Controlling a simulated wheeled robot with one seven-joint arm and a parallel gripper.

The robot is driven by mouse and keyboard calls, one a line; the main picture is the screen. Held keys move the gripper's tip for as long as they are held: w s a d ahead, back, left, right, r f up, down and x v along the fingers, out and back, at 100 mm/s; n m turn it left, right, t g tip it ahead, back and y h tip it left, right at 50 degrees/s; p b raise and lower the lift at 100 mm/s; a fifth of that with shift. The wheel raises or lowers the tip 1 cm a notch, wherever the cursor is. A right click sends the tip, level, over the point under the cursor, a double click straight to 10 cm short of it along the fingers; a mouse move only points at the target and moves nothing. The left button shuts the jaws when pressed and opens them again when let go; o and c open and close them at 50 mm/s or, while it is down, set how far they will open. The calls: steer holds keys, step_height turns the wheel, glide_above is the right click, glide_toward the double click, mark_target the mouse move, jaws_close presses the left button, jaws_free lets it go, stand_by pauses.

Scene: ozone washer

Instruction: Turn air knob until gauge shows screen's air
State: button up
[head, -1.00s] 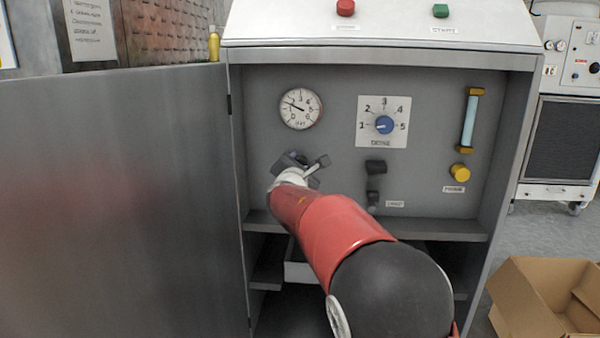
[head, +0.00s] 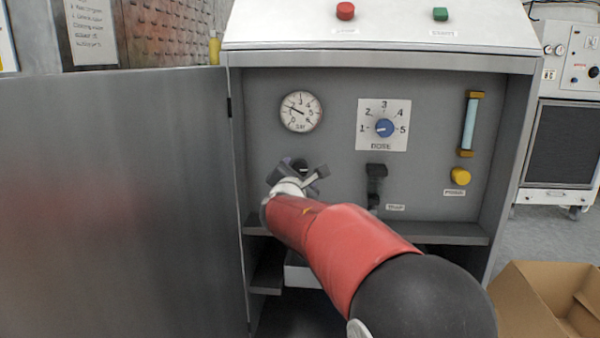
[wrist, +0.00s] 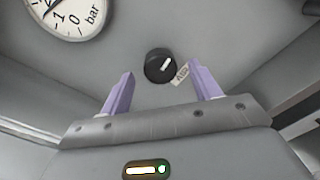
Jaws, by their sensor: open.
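The air gauge (head: 301,112) is a round white dial on the cabinet's back panel. Its needle points to the upper left; the exact value is too small to read. The wrist view shows part of this gauge, marked "bar" (wrist: 66,14), cut off at the top left. A round black knob (wrist: 160,66) with a white pointer mark sits below the gauge, with a small tilted label beside it. In the head view the knob (head: 301,165) is partly hidden by my gripper (head: 298,179). My gripper is open, its purple fingers (wrist: 158,90) apart and empty, short of the knob. No screen readout shows.
A blue dose knob (head: 385,127), a black valve handle (head: 376,171) and a yellow knob (head: 461,176) are to the right. The open cabinet door (head: 115,200) stands at left. A shelf edge (head: 440,231) runs below the panel. A cardboard box (head: 535,300) lies at lower right.

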steer(key=s, duration=0.3)
steer(key=shift+s+a, duration=0.15)
steer(key=shift+s, duration=0.25)
steer(key=s+d+r+m+g+h+p, duration=0.1)
steer(key=s+d+m+g+h, duration=0.1)
steer(key=d+m, duration=0.3)
steer(key=s+d+r+m+g+h+p, duration=0.1)
steer(key=s+d+m+h, duration=0.15)
steer(key=d, duration=0.55)
steer(key=s+d+f+m+g+p, duration=0.3)
steer(key=s+d+m+g, duration=0.2)
steer(key=s+d+m, duration=0.7)
steer(key=s+a+f+m+g+y+p, duration=0.1)
steer(key=s+f+m+g+y, duration=0.1)
steer(key=s, duration=0.9)
steer(key=s+a+f+m+g+y+p, duration=0.2)
steer(key=s+f+m, duration=0.3)
steer(key=s, duration=0.6)
steer(key=shift+a+f+m+y+p, duration=0.25)
steer(key=shift+m+y, duration=0.2)
steer(key=shift+y, duration=0.4)
